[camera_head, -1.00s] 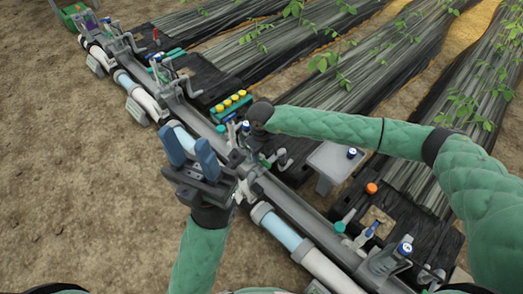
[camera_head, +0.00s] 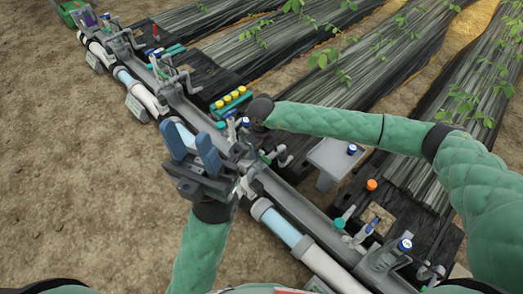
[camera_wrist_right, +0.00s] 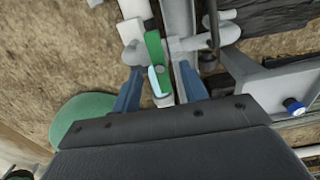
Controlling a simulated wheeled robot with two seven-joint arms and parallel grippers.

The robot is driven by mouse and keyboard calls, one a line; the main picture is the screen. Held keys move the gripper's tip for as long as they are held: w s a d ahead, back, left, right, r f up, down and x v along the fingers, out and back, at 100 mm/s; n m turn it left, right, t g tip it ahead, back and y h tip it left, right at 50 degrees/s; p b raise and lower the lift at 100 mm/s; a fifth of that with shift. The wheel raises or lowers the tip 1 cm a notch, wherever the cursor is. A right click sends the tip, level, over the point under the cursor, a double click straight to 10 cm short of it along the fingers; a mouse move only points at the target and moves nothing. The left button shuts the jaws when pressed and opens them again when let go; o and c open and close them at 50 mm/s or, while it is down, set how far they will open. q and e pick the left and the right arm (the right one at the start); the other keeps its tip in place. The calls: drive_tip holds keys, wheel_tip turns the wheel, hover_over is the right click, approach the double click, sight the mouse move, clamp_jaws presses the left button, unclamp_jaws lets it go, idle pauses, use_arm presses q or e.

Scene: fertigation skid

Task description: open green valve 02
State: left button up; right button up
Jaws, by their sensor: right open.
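In the right wrist view, a green valve lever (camera_wrist_right: 154,48) stands upright in the picture between the two blue fingers of my right gripper (camera_wrist_right: 160,92). The fingers are apart, one on each side of its lower end, and I see no clear contact. I cannot read a number on the valve. In the head view my right wrist is over the middle of the pipe skid and hides that gripper's fingers. My left gripper (camera_head: 190,145) is open and empty, its blue fingers pointing up in the picture, in front of the pipe.
The grey skid rail (camera_head: 285,187) runs diagonally, with other valves and levers along it. A teal-green lever (camera_head: 344,216) is further down right. Yellow caps (camera_head: 231,98), a grey box (camera_head: 333,157) and an orange cap (camera_head: 371,184) are behind the rail. Bare soil lies left.

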sight(261, 156)
idle(0.3)
drive_tip(key=shift+f, duration=0.15)
drive_tip(key=shift+f+b, duration=1.2)
drive_tip(key=shift+f, duration=0.85)
clamp_jaws()
